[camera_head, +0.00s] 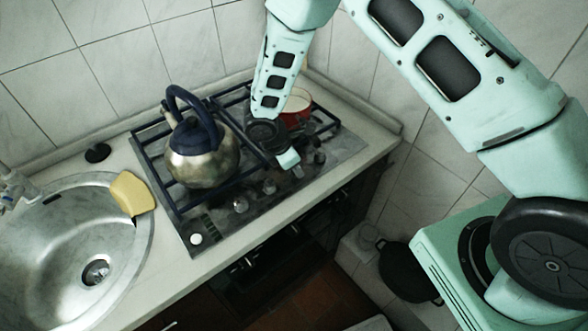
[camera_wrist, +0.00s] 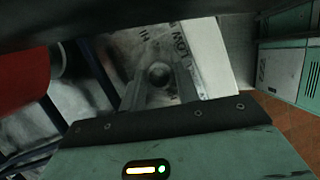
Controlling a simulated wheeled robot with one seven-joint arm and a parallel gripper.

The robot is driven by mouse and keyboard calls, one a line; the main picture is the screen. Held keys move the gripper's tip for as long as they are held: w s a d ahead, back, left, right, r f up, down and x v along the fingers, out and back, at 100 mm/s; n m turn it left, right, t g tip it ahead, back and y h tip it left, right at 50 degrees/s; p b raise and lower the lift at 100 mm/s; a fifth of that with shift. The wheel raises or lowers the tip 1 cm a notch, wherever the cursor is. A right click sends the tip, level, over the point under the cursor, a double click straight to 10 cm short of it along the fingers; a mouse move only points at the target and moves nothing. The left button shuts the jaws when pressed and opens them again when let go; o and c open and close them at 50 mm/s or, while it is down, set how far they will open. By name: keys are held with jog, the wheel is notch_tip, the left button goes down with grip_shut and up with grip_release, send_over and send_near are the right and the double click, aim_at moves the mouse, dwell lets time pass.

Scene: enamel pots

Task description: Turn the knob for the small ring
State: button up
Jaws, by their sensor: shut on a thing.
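The stove (camera_head: 180,232) has a row of several small knobs along its front edge. My gripper (camera_head: 296,170) is low over the right part of this row, at one of the knobs. In the wrist view a round grey knob (camera_wrist: 160,74) sits between my two fingers, with the printed letters LOW and HI beside it. My gripper is shut on this knob. The fingertips are partly hidden in the head view. Two other knobs, one left (camera_head: 240,204) and one nearer the middle (camera_head: 268,186), stand free. I cannot tell which ring the held knob belongs to.
A steel kettle (camera_head: 202,160) with a dark blue handle stands on the left grates. A red pot (camera_head: 297,105) stands at the back right, partly behind my arm. A yellow sponge (camera_head: 132,193) lies at the sink's edge (camera_head: 150,235). A dark pan (camera_head: 405,272) is low at right.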

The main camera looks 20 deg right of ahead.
jog(key=n+t+b, duration=0.1)
jog(key=n, duration=0.1)
jog(key=n+b, duration=0.2)
jog(key=shift+s+d+f+n+t, duration=0.1)
jog(key=shift+f+n+t, duration=0.1)
jog(key=shift+n+t, duration=0.15)
jog(key=shift+r+n+t+y+b, duration=0.15)
jog(key=shift+n+t+y+b, duration=0.5)
jog(key=shift+n+b, duration=1.1)
jog(key=o, duration=1)
jog(key=p+v, duration=0.1)
jog(key=v, duration=1.6)
jog(key=shift+s+r, duration=0.1)
jog(key=shift+r, duration=0.2)
